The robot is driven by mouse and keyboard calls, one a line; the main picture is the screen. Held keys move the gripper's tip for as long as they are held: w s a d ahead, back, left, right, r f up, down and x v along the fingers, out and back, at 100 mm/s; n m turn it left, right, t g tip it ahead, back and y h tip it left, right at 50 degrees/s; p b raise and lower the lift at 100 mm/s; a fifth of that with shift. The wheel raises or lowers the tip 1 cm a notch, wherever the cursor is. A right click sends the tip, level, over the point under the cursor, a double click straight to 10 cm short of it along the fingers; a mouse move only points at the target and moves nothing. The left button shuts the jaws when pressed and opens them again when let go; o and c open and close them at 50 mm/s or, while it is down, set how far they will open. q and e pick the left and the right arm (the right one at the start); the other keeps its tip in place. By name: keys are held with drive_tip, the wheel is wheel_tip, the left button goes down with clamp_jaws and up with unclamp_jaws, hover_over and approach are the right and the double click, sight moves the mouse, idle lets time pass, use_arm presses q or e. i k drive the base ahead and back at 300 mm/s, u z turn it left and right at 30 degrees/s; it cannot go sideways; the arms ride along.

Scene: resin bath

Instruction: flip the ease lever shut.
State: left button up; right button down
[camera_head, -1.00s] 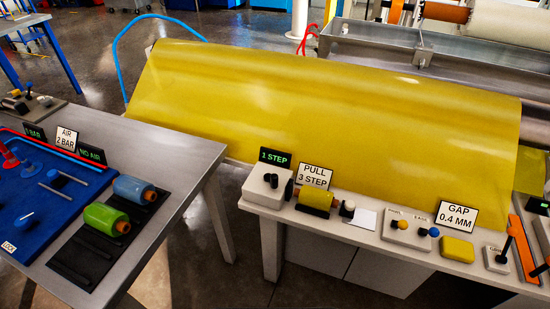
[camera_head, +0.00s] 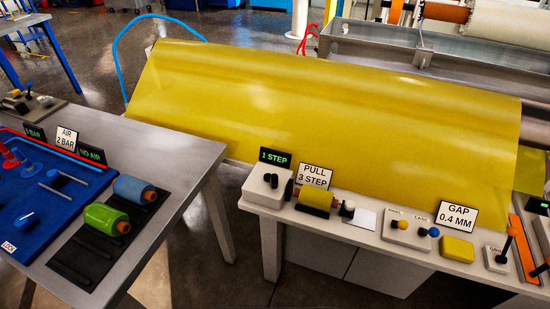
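The ease lever looks to be the short lever with a blue knob (camera_head: 434,232) on a small pale box (camera_head: 408,236) on the right-hand bench. A small label that seems to read EASE stands behind it. The lever lies low toward the right, but I cannot tell whether this is its open or shut position. Neither of my grippers shows in the head view.
A large yellow sheet (camera_head: 320,110) hangs behind. A grey table (camera_head: 185,150) stands left, with floor between.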

sight(434, 233)
drive_tip(key=z, duration=1.45)
drive_tip(key=k, duration=1.3)
drive_tip(key=z, duration=0.55)
drive_tip(key=i, duration=0.9)
drive_tip(key=z, duration=0.55)
